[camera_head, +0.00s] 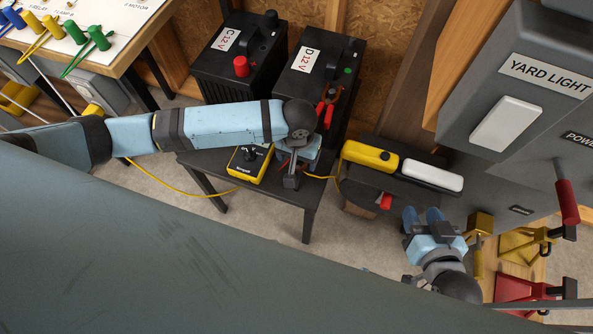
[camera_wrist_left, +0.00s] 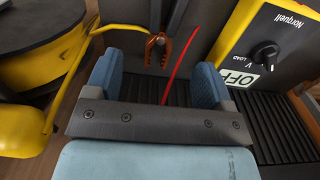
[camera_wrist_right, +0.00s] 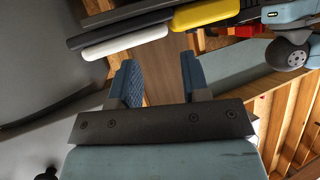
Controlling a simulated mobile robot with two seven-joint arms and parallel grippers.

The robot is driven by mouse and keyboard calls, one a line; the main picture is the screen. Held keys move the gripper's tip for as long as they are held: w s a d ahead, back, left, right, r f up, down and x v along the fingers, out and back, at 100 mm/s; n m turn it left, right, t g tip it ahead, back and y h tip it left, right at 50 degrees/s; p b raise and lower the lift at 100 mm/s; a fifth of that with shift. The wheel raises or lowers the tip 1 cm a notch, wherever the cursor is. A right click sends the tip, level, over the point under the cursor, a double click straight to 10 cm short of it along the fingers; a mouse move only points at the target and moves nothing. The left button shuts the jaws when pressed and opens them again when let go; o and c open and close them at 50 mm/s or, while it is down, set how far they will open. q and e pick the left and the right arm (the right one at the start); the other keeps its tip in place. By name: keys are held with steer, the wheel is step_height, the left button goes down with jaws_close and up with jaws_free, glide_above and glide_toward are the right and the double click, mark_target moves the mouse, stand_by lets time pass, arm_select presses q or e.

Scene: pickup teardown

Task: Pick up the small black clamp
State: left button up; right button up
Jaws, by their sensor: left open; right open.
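I cannot make out a small black clamp for certain in any view. In the left wrist view a small clamp with copper-orange jaws (camera_wrist_left: 158,46) lies just beyond my left gripper (camera_wrist_left: 157,78), beside a thin red line. In the head view my left gripper (camera_head: 298,160) is over the low black table, beside the yellow tester (camera_head: 249,163); its fingers are partly hidden by the wrist. It is open and empty. A red clamp (camera_head: 329,110) is on the D battery (camera_head: 322,75). My right gripper (camera_head: 423,218) is open and empty, by the grey cabinet; its spread fingers show in the right wrist view (camera_wrist_right: 158,78).
The C battery (camera_head: 240,55) stands left of the D battery. A yellow bar (camera_head: 370,156) and a white bar (camera_head: 432,175) sit right of the table. A yellow cable (camera_head: 180,192) runs from the tester. Red and yellow vises (camera_head: 525,288) stand at the right. The floor between is clear.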

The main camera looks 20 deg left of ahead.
mark_target(298, 170)
arm_select(q)
steer(key=shift+f, duration=0.5)
steer(key=f+b, duration=0.1)
steer(key=f, duration=0.1)
steer(key=s+f+b, duration=0.1)
steer(key=f+b, duration=0.1)
steer(key=f, duration=0.1)
steer(key=shift+s+a+f, duration=0.1)
steer(key=shift+a+f, duration=0.1)
steer(key=shift+f, duration=0.5)
steer(key=c, duration=1)
arm_select(e)
step_height(298, 170, up, 6)
steer(key=w+a+t+y, duration=0.2)
steer(key=t, duration=0.1)
steer(key=shift+w+a, duration=0.15)
steer(key=shift+a, duration=0.2)
